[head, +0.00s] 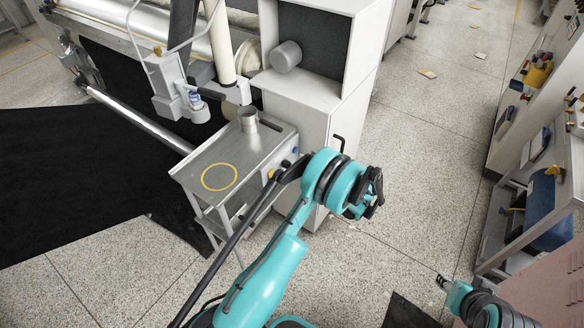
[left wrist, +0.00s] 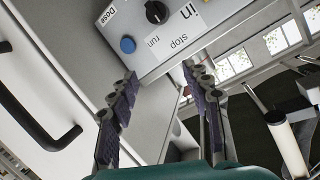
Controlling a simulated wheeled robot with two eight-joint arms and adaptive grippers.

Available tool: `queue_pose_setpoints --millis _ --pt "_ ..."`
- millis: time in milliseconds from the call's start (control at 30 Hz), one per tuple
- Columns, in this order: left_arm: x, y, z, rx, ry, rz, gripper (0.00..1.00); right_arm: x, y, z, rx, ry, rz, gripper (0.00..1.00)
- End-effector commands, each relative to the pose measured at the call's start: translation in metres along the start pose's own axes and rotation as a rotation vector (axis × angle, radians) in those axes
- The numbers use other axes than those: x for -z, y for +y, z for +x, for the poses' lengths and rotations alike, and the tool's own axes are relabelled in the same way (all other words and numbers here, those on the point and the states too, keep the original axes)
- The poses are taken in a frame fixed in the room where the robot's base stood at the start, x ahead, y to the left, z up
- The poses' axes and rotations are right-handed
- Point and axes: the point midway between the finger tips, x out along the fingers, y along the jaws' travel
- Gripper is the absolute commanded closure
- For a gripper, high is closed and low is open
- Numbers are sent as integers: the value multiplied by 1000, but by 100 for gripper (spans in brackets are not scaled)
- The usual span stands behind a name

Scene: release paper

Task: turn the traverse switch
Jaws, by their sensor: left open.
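A black rotary knob (left wrist: 156,12) shows at the top of the left wrist view on a grey control panel (left wrist: 172,62). It sits between the printed words "run" and "stop" on one side and "Dose" and "in" nearby. A blue button (left wrist: 127,45) is beside it. My left gripper (left wrist: 160,80) is open and empty, its fingers apart and short of the panel. In the head view my left gripper (head: 371,192) is right of the metal cart (head: 205,168), whose panel is partly hidden by my arm. My right gripper (head: 442,282) is at the lower right, too small to read.
A metal cup (head: 248,119) stands on the cart, beside a yellow ring. A white cabinet (head: 300,100) and a roller machine (head: 215,45) are behind. A black handle (left wrist: 45,140) is left in the wrist view. The central floor is mostly clear.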

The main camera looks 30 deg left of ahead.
Motion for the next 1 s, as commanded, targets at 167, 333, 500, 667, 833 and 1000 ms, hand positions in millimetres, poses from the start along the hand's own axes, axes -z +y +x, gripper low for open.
queue_pose_setpoints --millis 167,333,500,667,833,1000 --pt "-50 12 8 104 129 -128 51 0 0 -1 0 0 0 60" --pt "-77 11 9 150 202 -201 51 1 0 -1 0 0 0 60" --pt "-82 8 19 165 220 -221 51 -1 0 1 0 0 0 60" --pt "-78 3 44 166 219 -220 51 -6 0 8 0 0 0 60" --pt "-73 -1 70 164 219 -219 51 -10 0 14 0 0 0 60" --pt "-69 -4 83 161 219 -218 51 -12 0 17 0 0 0 60"
